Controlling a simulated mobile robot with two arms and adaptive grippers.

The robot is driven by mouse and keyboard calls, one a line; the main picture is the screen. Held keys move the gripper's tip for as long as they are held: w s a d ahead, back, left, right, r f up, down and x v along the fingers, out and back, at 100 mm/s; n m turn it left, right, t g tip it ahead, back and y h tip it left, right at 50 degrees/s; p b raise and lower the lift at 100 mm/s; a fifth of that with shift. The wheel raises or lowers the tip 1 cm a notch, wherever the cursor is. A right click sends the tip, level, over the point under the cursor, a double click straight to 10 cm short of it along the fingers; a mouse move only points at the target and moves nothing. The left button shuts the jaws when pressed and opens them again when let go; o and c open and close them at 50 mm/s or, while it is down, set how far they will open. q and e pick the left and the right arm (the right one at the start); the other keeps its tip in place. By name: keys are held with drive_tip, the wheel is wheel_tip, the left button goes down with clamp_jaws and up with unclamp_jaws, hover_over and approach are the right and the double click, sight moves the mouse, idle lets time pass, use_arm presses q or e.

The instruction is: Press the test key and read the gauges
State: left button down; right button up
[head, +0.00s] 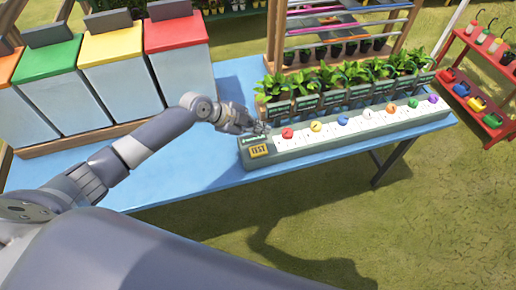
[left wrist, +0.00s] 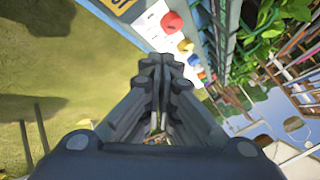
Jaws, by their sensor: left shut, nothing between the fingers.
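A long grey panel (head: 350,142) lies on the blue table with a row of white gauge faces, each with a coloured round knob, starting with a red knob (head: 287,132). The yellow key marked TEST (head: 259,151) is at the panel's left end. My left gripper (head: 262,129) is shut and empty, just above and behind the TEST key near the panel's left end. In the left wrist view the closed fingers (left wrist: 160,65) point toward the panel, with part of the TEST key (left wrist: 118,4) at the top edge. The gauge readings are too small to read. My right gripper is not in view.
Potted green plants (head: 345,80) stand in a row right behind the panel. Bins with orange, green, yellow and red lids (head: 178,33) stand at the back left. The blue table (head: 200,180) is clear left of the panel. A red shelf (head: 480,75) stands at right.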

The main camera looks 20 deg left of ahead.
use_arm(q)
drive_tip(key=shift+a+f, duration=0.15)
drive_tip(key=shift+a, duration=0.05)
drive_tip(key=b, duration=0.5)
hover_over(259, 152)
wheel_tip(259, 152, down, 8)
drive_tip(key=shift+a+r, duration=0.1)
drive_tip(key=shift+r, duration=0.1)
drive_tip(key=shift+f+b, duration=0.5)
drive_tip(key=shift+b, duration=0.15)
idle(0.6)
drive_tip(key=shift+f+b, duration=0.35)
drive_tip(key=shift+b, duration=0.15)
